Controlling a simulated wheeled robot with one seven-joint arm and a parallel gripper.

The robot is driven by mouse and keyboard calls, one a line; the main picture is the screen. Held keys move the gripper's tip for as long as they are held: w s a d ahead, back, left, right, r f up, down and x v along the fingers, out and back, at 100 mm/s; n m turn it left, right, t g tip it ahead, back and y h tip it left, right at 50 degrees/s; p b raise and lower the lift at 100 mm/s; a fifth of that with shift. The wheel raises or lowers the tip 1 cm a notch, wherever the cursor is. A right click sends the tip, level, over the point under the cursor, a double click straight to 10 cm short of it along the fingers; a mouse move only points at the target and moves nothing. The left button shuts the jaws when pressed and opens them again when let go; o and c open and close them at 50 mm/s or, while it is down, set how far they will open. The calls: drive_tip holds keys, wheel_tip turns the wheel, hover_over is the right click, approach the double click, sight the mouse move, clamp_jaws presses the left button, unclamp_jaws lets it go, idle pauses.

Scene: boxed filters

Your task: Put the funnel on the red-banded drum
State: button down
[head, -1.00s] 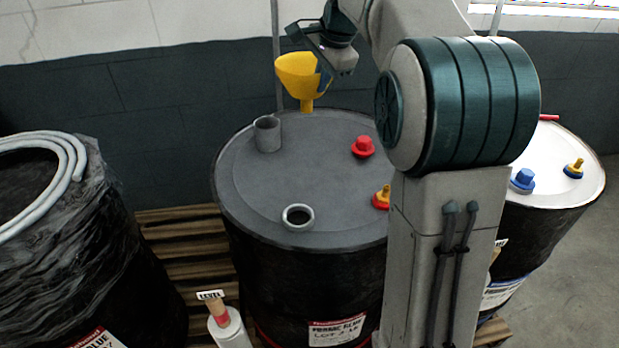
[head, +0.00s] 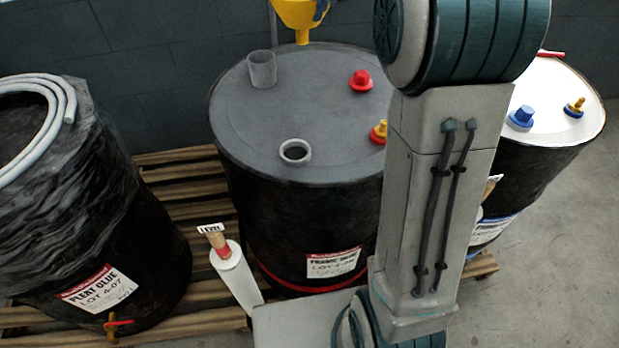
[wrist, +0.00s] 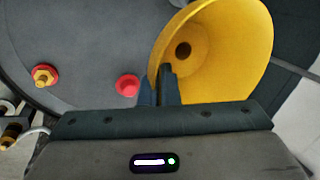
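The yellow funnel (head: 296,12) shows at the top edge of the head view, its upper part cut off. My gripper (wrist: 160,88) is shut on the rim of the funnel (wrist: 225,60) in the wrist view. The funnel is upright, its spout tip over the far edge of the lid in the head view; its height above the lid is hard to tell. The red-banded drum (head: 315,235) stands in the middle, with a red band low on its side. Its grey lid has an open ringed neck (head: 295,152) near the front.
The lid also carries a grey open cup (head: 262,68), a red cap (head: 361,80) and a red-and-yellow fitting (head: 379,131). A wrapped drum (head: 70,200) with a hose stands left, a white-topped drum (head: 545,110) right. A white roll (head: 232,272) stands in front. Wooden pallet slats (head: 185,205) lie below.

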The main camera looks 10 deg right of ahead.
drive_tip(key=shift+r+p, duration=3.3)
drive_tip(key=shift+r, duration=0.25)
drive_tip(key=shift+f, duration=0.1)
